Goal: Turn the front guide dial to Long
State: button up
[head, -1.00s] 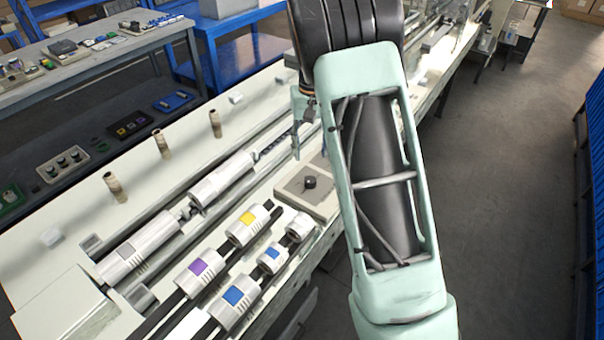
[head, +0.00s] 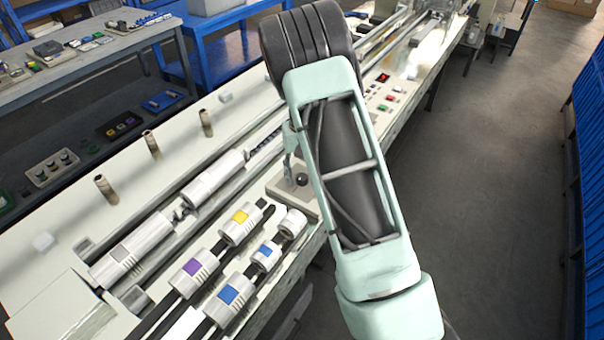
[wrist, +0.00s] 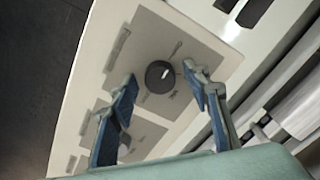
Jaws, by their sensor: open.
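The guide dial is a round black knob (wrist: 159,77) with a white pointer mark, on a grey panel plate (wrist: 190,50) with faint markings around it; I cannot read the labels. In the head view the black knob (head: 302,179) shows on a grey box (head: 285,190) at the machine's near edge. My gripper (wrist: 160,97) is open in the wrist view, its two blue-padded fingers below the knob in the picture, one to each side. Nothing is between the pads. In the head view my gripper (head: 290,155) is mostly hidden behind my arm.
A second panel plate (wrist: 130,130) lies beside the knob's plate, partly behind a finger. The aisle floor (head: 500,200) on the right is clear.

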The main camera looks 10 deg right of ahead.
jog(key=shift+c, duration=0.3)
jog(key=c, duration=1.1)
jog(key=shift+m, duration=0.4)
jog(key=m, duration=0.4)
jog(key=shift+m+b, duration=0.4)
jog(key=m, duration=0.6)
jog(key=o, duration=1.2)
jog(key=shift+c, duration=0.2)
